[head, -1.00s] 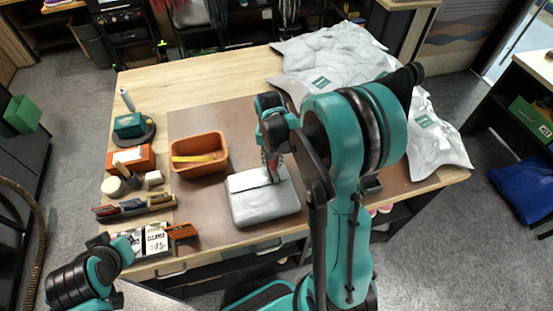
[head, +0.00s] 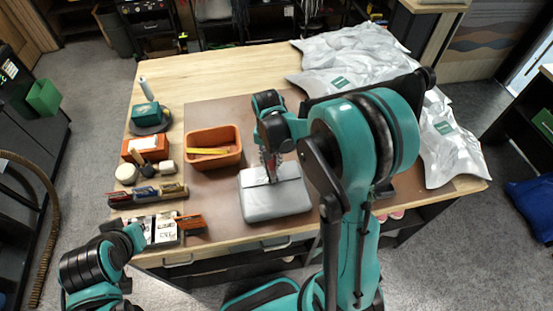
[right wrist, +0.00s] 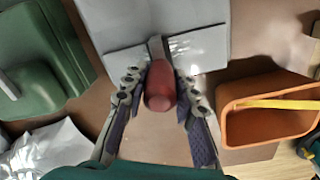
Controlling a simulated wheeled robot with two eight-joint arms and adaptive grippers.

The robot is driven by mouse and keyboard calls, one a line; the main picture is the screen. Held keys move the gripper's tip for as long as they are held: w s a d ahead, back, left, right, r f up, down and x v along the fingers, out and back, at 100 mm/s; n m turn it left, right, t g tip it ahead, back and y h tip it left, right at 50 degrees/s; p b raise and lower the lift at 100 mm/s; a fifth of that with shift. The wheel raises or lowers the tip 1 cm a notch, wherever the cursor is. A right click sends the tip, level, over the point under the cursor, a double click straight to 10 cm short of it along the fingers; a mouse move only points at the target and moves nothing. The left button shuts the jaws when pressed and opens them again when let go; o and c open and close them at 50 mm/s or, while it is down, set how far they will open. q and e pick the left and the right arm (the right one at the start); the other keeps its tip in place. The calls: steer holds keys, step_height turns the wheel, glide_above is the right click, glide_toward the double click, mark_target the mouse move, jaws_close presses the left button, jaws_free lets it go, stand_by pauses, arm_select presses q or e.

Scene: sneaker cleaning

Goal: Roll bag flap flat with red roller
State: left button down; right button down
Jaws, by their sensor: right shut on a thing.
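The grey-white bag (head: 275,200) lies on the brown mat near the table's front edge. Its flap (head: 257,176) shows as a paler strip along the far side, with a seam. My right gripper (head: 271,168) is over that far side, pointing down. In the right wrist view it is shut on the rounded red handle of the roller (right wrist: 160,90). The rolling end is hidden, so I cannot tell whether it touches the flap. The bag (right wrist: 150,22) fills the top of that view. My left arm's end (head: 125,242) is at the lower left; its fingers are unclear.
An orange bin (head: 213,134) with a yellow strip stands left of the bag. Brushes, bottles and boxes line the table's left side. Silvery plastic packs (head: 352,50) cover the back right. A green object (right wrist: 35,65) sits beside the bag in the wrist view. The back left tabletop is clear.

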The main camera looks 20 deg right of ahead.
steer(key=shift+a, duration=0.35)
steer(key=shift+w+a+b, duration=0.15)
steer(key=shift+w+a, duration=0.05)
steer(key=shift+a, duration=0.6)
steer(key=shift+w+a+b, duration=0.15)
steer(key=shift+a, duration=0.6)
steer(key=shift+w+a, duration=0.25)
steer(key=shift+a, duration=0.65)
steer(key=shift+w+a, duration=0.2)
steer(key=shift+a, duration=0.65)
steer(key=shift+s+d+b, duration=0.15)
steer(key=shift+s+d, duration=0.1)
steer(key=shift+d, duration=0.95)
steer(key=shift+s+d+b, duration=0.2)
steer(key=shift+s+d, duration=0.1)
steer(key=shift+d, duration=0.85)
steer(key=shift+s+d+b, duration=0.15)
steer(key=shift+s+d, duration=0.1)
steer(key=shift+d, duration=0.95)
steer(key=shift+d, duration=0.1)
steer(key=shift+s+d, duration=0.2)
steer(key=shift+d, duration=0.6)
steer(key=shift+s+d, duration=0.2)
steer(key=shift+d, duration=0.55)
steer(key=shift+d, duration=0.15)
